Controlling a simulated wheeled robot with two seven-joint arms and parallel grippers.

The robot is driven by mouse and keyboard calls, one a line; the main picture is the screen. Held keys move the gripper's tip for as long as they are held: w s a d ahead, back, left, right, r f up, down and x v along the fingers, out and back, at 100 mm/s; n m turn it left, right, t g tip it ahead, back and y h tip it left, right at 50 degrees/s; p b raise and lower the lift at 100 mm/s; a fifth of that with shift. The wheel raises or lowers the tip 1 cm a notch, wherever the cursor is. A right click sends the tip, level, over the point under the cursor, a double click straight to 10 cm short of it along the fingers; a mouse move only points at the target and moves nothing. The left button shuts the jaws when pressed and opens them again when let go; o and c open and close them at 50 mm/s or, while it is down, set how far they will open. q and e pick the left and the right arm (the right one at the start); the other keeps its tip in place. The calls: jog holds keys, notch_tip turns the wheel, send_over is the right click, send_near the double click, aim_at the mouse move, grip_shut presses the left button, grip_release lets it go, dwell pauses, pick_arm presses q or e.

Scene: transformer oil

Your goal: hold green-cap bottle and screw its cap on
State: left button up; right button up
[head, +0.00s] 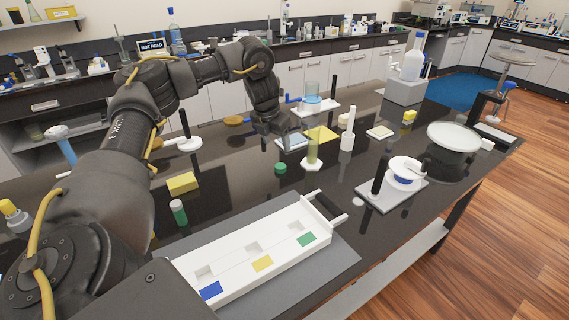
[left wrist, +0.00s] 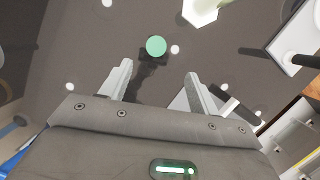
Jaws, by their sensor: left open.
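A round green cap (head: 280,168) lies on the black table near the middle. In the left wrist view the green cap (left wrist: 156,46) shows as a disc just beyond the fingertips, between their lines. My left gripper (head: 284,138) is above the table behind the cap, pointing down. Its two fingers (left wrist: 158,70) are apart with nothing between them. A small bottle with green on it (head: 179,212) stands on the table at left, away from the gripper; I cannot tell whether it is capped. My right gripper is not in view.
A measuring cylinder (head: 313,150) with a pale hexagonal base (left wrist: 200,10) stands close to the cap. A white tray (head: 215,252) with colored patches lies in front. A yellow block (head: 183,183) and a stand with a white bowl (head: 397,192) are to the sides.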

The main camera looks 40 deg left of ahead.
pick_arm(q)
send_over(276, 168)
notch_tip(276, 168, down, 6)
jog(key=shift+d+r+b, duration=0.1)
jog(key=shift+d+b, duration=0.05)
jog(key=shift+b, duration=0.2)
jog(key=shift+s, duration=0.1)
